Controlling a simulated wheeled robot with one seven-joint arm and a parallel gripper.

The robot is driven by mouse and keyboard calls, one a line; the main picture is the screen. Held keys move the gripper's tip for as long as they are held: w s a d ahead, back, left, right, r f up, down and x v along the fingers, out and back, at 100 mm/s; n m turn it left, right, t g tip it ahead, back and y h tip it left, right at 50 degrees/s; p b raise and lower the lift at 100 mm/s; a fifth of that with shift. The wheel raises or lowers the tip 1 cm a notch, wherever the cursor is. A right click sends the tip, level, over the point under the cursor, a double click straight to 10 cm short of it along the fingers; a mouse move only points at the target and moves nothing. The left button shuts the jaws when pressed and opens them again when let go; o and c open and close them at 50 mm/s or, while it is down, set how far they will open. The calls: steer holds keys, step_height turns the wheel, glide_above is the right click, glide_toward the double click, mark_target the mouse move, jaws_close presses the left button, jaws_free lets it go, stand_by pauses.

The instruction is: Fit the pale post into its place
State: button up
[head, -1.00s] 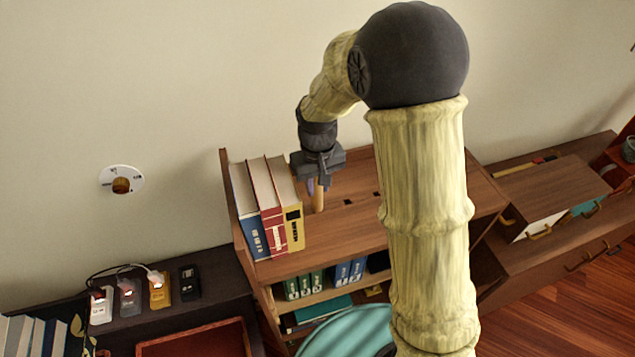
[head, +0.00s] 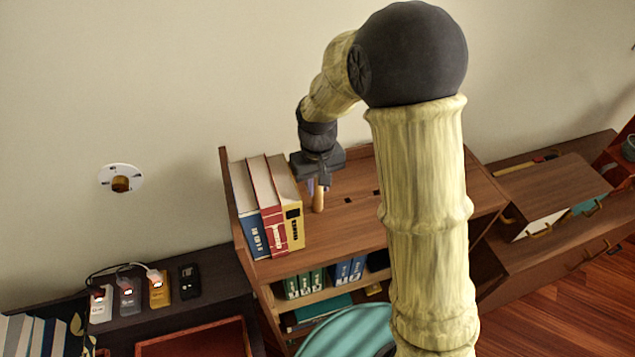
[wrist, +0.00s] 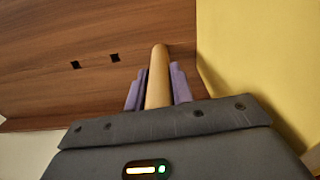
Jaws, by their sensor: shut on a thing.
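The pale post (head: 319,200) is a light wooden peg, held upright just above or touching the brown shelf top; I cannot tell which. In the wrist view the post (wrist: 158,78) sits between the purple fingers of my gripper (wrist: 158,88), which is shut on it. In the head view my gripper (head: 318,186) is right of the standing books. Two small square dark holes show in the shelf top, one (wrist: 115,58) nearer the post and one (wrist: 75,65) farther off. The post's lower end against the wood is not clear.
Books (head: 266,205) stand upright close left of my gripper; the yellow one (wrist: 250,70) fills the right of the wrist view. The shelf top (head: 350,221) is bare around the holes. A wall lies behind. A dark low cabinet (head: 215,293) with small devices is at left.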

steer(key=o, duration=1.1)
steer(key=shift+c, duration=0.2)
step_height(320, 180, up, 17)
steer(key=b, duration=0.2)
steer(key=shift+r+b, duration=0.2)
steer(key=shift+b, duration=0.2)
steer(key=shift+d+f, duration=0.1)
steer(key=shift+f, duration=0.05)
steer(key=s+d+f+m+t, duration=0.2)
steer(key=s+d+f+m, duration=0.2)
steer(key=s+d+f, duration=0.8)
step_height(320, 180, down, 3)
steer(key=shift+s+d+f+t, duration=0.2)
steer(key=shift+d+t, duration=0.1)
steer(key=shift+d, duration=0.4)
